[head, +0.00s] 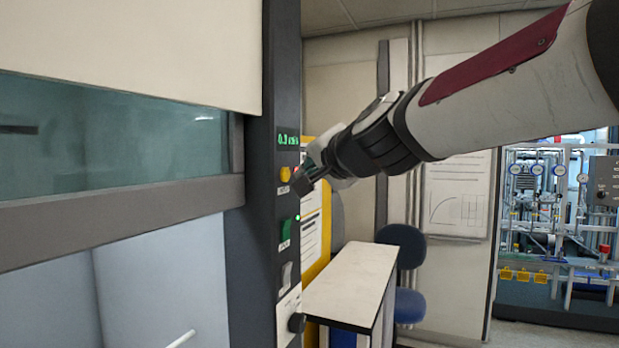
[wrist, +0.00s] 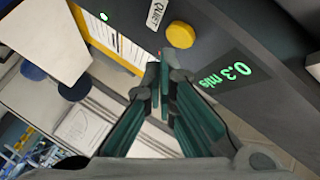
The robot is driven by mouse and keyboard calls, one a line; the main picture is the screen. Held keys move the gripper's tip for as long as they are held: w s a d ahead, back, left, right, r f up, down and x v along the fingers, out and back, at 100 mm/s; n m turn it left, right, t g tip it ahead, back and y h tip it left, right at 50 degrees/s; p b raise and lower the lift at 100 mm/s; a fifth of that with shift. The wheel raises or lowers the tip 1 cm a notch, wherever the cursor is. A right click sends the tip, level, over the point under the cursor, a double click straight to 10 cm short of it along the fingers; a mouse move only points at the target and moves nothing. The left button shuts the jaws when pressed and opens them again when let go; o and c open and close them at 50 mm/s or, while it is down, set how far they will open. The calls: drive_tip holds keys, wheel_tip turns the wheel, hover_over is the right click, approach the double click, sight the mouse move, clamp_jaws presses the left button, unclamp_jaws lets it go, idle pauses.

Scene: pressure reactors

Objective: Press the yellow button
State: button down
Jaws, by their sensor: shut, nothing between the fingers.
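The yellow button (head: 285,174) is a small round knob on the dark vertical panel of the cabinet, just below a green digital readout. In the wrist view the yellow button (wrist: 180,34) sits just beyond my fingertips, between a white label reading "QUIET" and the green readout. My gripper (head: 301,184) is shut and empty, close in front of the panel, slightly right of and below the button in the head view. In the wrist view my gripper (wrist: 164,68) has its fingertips pointing toward the button. I cannot tell whether they touch it.
A green switch (head: 285,233) and other controls sit lower on the panel. The cabinet's glass sash (head: 110,135) is at left. A white-topped bench (head: 350,280) and a blue chair (head: 409,305) stand beyond the panel. Piped equipment (head: 550,220) is far right.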

drive_tip(key=shift+s+d+b, duration=0.3)
drive_tip(key=shift+d+b, duration=0.05)
drive_tip(key=shift+d, duration=0.45)
drive_tip(key=shift+s+d+b, duration=0.3)
drive_tip(key=shift+d+b, duration=0.05)
drive_tip(key=shift+d, duration=0.4)
drive_tip(key=shift+s+d+b, duration=0.3)
drive_tip(key=shift+d+b, duration=0.05)
drive_tip(key=shift+d, duration=0.45)
drive_tip(key=s+d+f+n+g+h, duration=0.3)
drive_tip(key=s+d+f, duration=0.6)
drive_tip(key=s+f, duration=0.4)
drive_tip(key=s+d+f+n+g+h, duration=0.3)
drive_tip(key=s+d+f+g, duration=0.2)
drive_tip(key=s+d+f, duration=0.4)
drive_tip(key=s+f, duration=0.4)
drive_tip(key=s, duration=0.1)
drive_tip(key=shift+h, duration=0.4)
drive_tip(key=shift+a, duration=0.15)
